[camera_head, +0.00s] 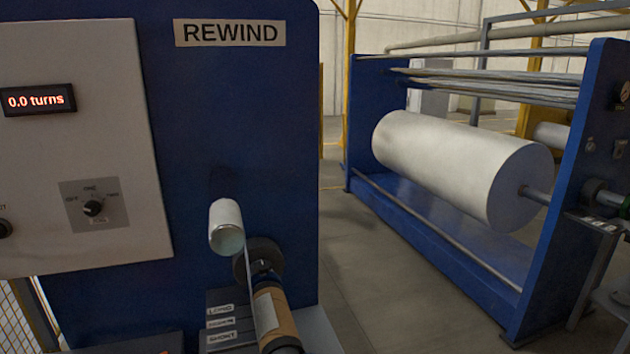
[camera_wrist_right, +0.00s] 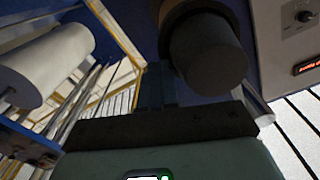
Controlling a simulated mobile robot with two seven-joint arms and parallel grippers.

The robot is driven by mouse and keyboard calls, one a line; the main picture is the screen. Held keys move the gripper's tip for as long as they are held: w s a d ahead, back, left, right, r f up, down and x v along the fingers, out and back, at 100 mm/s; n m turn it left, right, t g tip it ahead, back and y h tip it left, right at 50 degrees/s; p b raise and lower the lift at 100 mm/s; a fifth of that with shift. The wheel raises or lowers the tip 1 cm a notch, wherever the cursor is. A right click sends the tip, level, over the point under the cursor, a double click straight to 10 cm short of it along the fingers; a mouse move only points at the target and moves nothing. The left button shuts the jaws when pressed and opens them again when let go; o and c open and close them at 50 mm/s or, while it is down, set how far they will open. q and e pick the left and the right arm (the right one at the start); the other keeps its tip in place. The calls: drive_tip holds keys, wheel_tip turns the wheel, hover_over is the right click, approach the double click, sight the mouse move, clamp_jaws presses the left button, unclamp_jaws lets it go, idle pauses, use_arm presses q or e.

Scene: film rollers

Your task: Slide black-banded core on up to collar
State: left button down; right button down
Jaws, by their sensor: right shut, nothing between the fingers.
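A brown core (camera_head: 278,312) sits around the spindle that sticks out of the rewind machine, with dark sections at both its ends. A dark round collar (camera_head: 262,257) is at the spindle's base, beyond the core. I cannot tell whether the core touches it. In the right wrist view a dark cylinder end (camera_wrist_right: 208,60) faces the camera, just beyond my right gripper (camera_wrist_right: 155,85). The right gripper is shut and empty; its fingers are dark and hard to make out. My left gripper is in neither view.
A white roller (camera_head: 226,226) juts out just above left of the collar. A pale strip (camera_head: 266,312) runs down over the core. Size labels (camera_head: 221,324) are at lower left. A control panel (camera_head: 70,150) is at left. A large white roll (camera_head: 460,165) stands in a blue frame at right.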

drive_tip(key=shift+w+a, duration=0.1)
drive_tip(key=shift+w, duration=0.3)
idle(0.5)
drive_tip(key=d+b+v, duration=0.1)
drive_tip(key=b+v, duration=0.2)
drive_tip(key=v, duration=0.4)
drive_tip(key=shift+s, duration=0.2)
idle(0.4)
